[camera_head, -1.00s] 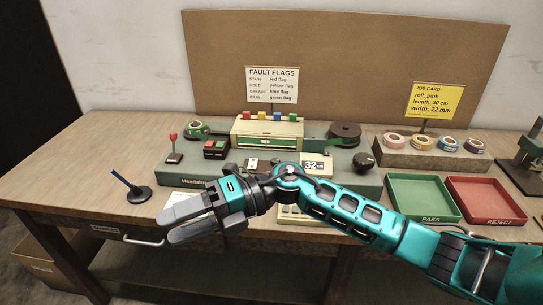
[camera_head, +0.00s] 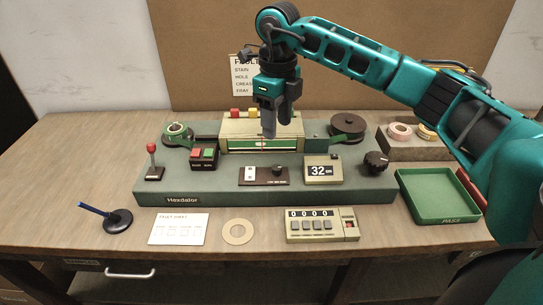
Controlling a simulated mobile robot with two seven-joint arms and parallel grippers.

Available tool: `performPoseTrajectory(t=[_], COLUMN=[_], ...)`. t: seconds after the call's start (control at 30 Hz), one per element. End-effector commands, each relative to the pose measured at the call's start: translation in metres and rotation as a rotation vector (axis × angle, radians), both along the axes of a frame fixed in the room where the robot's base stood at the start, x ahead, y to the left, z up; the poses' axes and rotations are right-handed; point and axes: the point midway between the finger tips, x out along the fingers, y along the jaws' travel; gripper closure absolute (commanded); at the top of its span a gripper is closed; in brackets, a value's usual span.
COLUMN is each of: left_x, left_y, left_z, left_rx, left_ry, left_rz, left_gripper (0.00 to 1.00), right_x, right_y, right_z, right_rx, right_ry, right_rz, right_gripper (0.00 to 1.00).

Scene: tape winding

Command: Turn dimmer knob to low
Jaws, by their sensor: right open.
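A dark plate (camera_head: 263,181) with small lettering lies on the front of the grey-green winding machine (camera_head: 170,190). It carries a white rocker switch (camera_head: 250,172) and a small dark knob (camera_head: 279,171); the knob's setting is too small to read. A larger black knob (camera_head: 376,162) stands at the machine's right end. My right gripper (camera_head: 277,120) is open and points down above the cream lamp-topped box, behind the small dark knob and apart from it. Its fingers look empty. My left gripper is out of view.
The cream box (camera_head: 240,128) with coloured lamps stands close below my fingers. A length display (camera_head: 323,170), a red-knobbed lever (camera_head: 152,155) and a black reel (camera_head: 347,125) are on the machine. A counter (camera_head: 322,224) and green tray (camera_head: 440,197) are near. My right arm hides the right side.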

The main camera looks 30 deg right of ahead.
Motion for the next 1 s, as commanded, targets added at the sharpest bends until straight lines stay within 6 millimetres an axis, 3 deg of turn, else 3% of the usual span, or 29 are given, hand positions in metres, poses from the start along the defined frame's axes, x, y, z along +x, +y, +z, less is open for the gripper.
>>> performPoseTrajectory(t=[0.3, 0.5, 0.7, 1.0], left_x=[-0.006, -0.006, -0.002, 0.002], left_y=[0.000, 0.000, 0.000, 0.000], left_z=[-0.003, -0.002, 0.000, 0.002], left_rx=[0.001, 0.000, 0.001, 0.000], left_ry=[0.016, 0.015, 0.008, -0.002], left_rz=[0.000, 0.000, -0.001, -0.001], left_gripper=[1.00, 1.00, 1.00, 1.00], right_x=[-0.002, -0.001, -0.001, 0.000], right_y=[0.001, 0.001, 0.001, 0.001], right_z=[-0.066, -0.099, -0.114, -0.116], right_rx=[0.001, 0.003, 0.003, 0.003], right_ry=[0.005, 0.003, 0.001, 0.000], right_rz=[0.001, 0.002, 0.002, 0.002], right_gripper=[0.48, 0.48, 0.48, 0.48])
